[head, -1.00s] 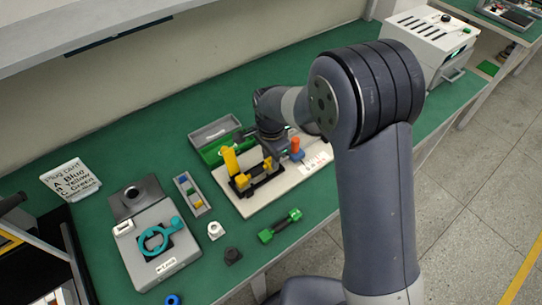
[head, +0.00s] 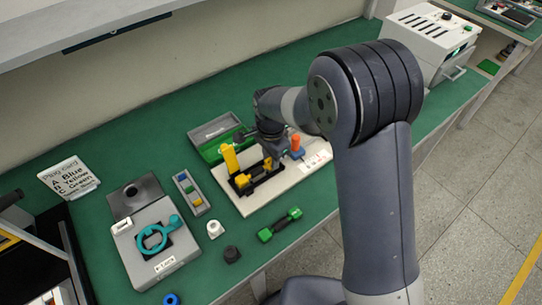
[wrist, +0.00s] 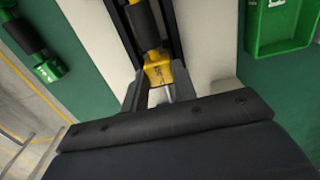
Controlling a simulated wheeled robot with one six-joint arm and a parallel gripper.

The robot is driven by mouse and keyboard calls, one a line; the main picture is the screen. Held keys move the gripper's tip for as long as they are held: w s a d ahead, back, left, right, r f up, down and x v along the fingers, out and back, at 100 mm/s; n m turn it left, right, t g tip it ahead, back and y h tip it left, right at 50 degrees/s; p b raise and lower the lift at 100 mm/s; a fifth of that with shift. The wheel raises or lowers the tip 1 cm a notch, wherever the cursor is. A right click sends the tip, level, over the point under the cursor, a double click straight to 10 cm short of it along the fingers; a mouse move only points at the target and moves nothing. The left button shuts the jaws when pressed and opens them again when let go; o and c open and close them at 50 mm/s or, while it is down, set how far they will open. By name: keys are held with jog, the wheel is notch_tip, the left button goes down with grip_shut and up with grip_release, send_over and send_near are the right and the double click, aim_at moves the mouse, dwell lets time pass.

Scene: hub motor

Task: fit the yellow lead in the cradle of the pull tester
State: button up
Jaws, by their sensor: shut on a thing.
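The yellow lead has yellow ends and a black middle. In the wrist view, its near yellow end (wrist: 157,72) is between the fingers of my gripper (wrist: 158,90), which is shut on it. Its black middle (wrist: 144,24) lies along a black cradle (wrist: 174,28) of the pull tester. In the head view, the lead (head: 243,181) shows at the black cradle on the pale tester base (head: 285,182). My arm partly covers that area. I cannot tell whether the lead is fully seated.
A yellow post (head: 230,158) and an orange knob (head: 296,143) stand on the tester. A green lead (head: 279,224) lies in front, and a grey-green tray (head: 219,134) behind.

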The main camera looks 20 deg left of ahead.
jog(key=shift+f, duration=0.25)
jog(key=o, duration=1.1)
notch_tip(320, 180, up, 11)
jog(key=shift+f+b, duration=0.1)
jog(key=shift+b, duration=0.3)
